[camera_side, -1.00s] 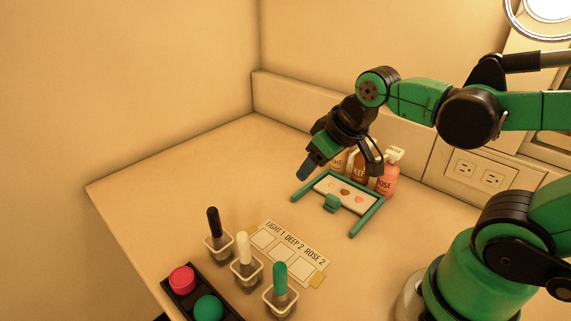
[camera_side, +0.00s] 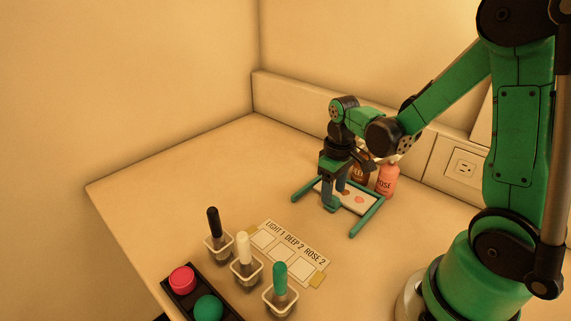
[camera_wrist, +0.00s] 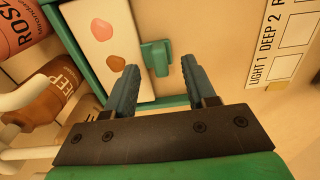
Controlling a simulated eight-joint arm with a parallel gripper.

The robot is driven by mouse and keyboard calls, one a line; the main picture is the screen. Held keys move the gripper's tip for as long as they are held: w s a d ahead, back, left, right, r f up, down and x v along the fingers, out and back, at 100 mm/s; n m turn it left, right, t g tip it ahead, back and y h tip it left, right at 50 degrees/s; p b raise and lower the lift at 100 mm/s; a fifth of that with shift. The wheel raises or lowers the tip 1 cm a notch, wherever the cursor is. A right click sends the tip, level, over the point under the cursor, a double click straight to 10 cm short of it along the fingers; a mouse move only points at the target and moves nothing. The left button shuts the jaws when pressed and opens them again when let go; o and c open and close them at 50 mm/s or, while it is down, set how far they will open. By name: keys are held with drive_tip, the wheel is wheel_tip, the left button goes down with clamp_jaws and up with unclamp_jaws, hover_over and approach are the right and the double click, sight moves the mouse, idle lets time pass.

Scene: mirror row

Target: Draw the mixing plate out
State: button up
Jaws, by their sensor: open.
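The mixing plate (camera_side: 361,205) is white with coloured dabs and lies in a green rail frame (camera_side: 368,219) on the table. In the wrist view the plate (camera_wrist: 92,62) shows a pink and a red-brown dab, and a finger covers part of it. Its green pull tab (camera_wrist: 157,57) sticks out from the front edge. My gripper (camera_side: 334,203) is low at the plate's front edge, fingers pointing down. In the wrist view my gripper (camera_wrist: 159,64) is open, with the tab between or just beyond the fingertips; I cannot tell whether they touch it.
Bottles, including a rose one (camera_side: 387,180), stand close behind the plate. A label card (camera_side: 290,252) lies in front, with brushes in holders (camera_side: 244,262) and a black button box (camera_side: 190,293) nearer the camera. The table left of the plate is clear.

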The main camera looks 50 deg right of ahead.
drive_tip(key=shift+f, duration=0.75)
clamp_jaws()
idle(0.9)
